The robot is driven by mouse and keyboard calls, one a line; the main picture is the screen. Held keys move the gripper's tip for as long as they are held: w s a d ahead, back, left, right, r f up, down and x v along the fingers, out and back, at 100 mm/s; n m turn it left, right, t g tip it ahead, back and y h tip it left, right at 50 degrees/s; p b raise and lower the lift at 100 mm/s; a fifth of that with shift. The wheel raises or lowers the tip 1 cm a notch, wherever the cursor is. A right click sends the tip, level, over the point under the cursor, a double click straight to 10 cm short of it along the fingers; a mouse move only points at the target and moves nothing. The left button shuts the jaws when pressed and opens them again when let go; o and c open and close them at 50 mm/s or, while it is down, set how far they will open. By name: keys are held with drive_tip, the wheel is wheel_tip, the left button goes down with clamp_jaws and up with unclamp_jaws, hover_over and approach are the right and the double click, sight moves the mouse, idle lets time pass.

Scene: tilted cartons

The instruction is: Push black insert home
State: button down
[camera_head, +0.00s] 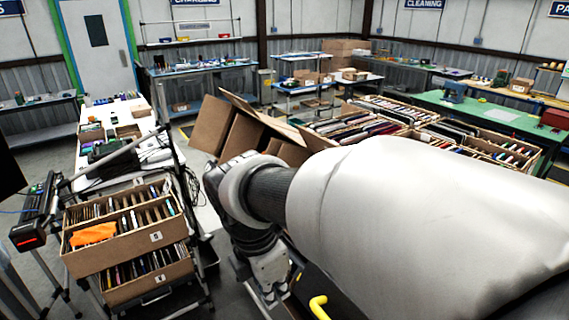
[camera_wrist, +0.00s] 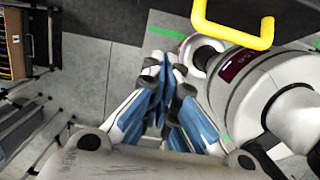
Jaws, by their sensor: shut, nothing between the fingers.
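My gripper (camera_head: 272,292) hangs low beside my own body, pointing down; it is shut and empty. Its closed fingers (camera_wrist: 163,72) show in the wrist view above bare floor, touching nothing. No single black insert can be picked out. Two tilted cartons sit on a rack at the left, an upper carton (camera_head: 130,247) marked 5 and a lower carton (camera_head: 150,284) that seems marked 4. Both hold rows of thin upright items, several of them dark. My gripper is to the right of these cartons and well apart from them.
An orange cloth (camera_head: 93,234) lies on the upper carton. A white table (camera_head: 118,112) with clutter stands behind. Open brown cartons (camera_head: 245,128) and more filled cartons stand beyond my arm, which hides part of them. The wrist view shows bare grey floor (camera_wrist: 85,75) left of the fingers.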

drive_tip(key=w+d+f+b, duration=0.1)
drive_tip(key=d+f, duration=0.3)
drive_tip(key=f, duration=0.4)
drive_tip(key=shift+w+f+b, duration=0.25)
drive_tip(key=shift+w+b, duration=0.1)
drive_tip(key=shift+w, duration=0.4)
drive_tip(key=w+d+f, duration=0.3)
drive_tip(key=d, duration=0.1)
drive_tip(key=w+d+f, duration=0.3)
drive_tip(key=d, duration=0.2)
drive_tip(key=w+d+f, duration=0.3)
drive_tip(key=d, duration=0.2)
drive_tip(key=shift+w, duration=0.25)
